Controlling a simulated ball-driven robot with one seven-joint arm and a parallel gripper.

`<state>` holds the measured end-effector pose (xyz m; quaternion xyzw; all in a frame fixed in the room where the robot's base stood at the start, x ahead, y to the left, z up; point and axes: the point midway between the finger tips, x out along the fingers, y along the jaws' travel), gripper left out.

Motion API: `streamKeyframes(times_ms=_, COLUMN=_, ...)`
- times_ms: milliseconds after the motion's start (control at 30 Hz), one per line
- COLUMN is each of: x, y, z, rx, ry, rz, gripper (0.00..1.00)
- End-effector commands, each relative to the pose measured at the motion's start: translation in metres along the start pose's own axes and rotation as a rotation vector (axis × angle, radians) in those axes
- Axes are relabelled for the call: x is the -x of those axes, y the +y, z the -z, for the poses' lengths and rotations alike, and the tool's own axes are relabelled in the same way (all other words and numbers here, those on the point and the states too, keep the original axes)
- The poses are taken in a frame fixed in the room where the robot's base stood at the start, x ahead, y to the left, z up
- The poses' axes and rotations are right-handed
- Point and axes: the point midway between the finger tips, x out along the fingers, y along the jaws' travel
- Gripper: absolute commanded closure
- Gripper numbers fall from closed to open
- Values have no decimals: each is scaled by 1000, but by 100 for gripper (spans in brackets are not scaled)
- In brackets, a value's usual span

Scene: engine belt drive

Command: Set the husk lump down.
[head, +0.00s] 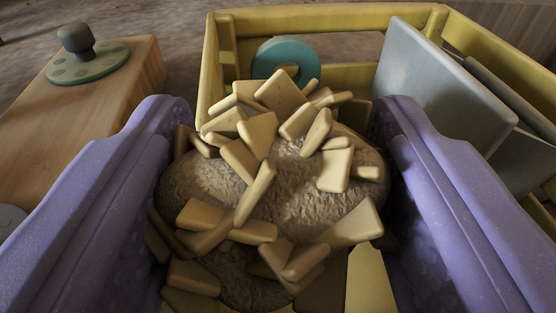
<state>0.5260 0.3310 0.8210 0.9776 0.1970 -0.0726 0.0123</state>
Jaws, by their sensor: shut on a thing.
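The husk lump (210,185) is a rough brown rounded mass with many pale tan flat chips stuck over it. It fills the lower middle of the head view. My gripper (278,190) is shut on it, with one purple finger on its left side and one on its right. The lump's underside is hidden, so I cannot tell whether it touches anything below.
A yellow open-frame crate (330,20) stands just beyond the lump. It holds a teal ring (288,58) and grey flat panels (440,85) at the right. A wooden block (95,110) with a green disc (88,65) and dark knob (76,40) stands at left. Grey floor shows behind.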

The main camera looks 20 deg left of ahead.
Motion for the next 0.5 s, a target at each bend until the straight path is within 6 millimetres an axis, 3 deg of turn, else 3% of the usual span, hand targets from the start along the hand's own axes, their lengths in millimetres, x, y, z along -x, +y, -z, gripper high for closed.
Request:
streamKeyframes(times_ms=333, x=-1, y=0, z=-10, rx=1, ry=-3, rz=0, gripper=71)
streamKeyframes(times_ms=367, x=-1, y=0, z=-10, rx=1, ry=-4, rz=0, gripper=37)
streamKeyframes(times_ms=433, x=0, y=0, z=-10, rx=1, ry=-5, rz=1, gripper=21)
streamKeyframes(times_ms=500, x=0, y=0, z=-11, rx=1, ry=-7, rz=2, gripper=16)
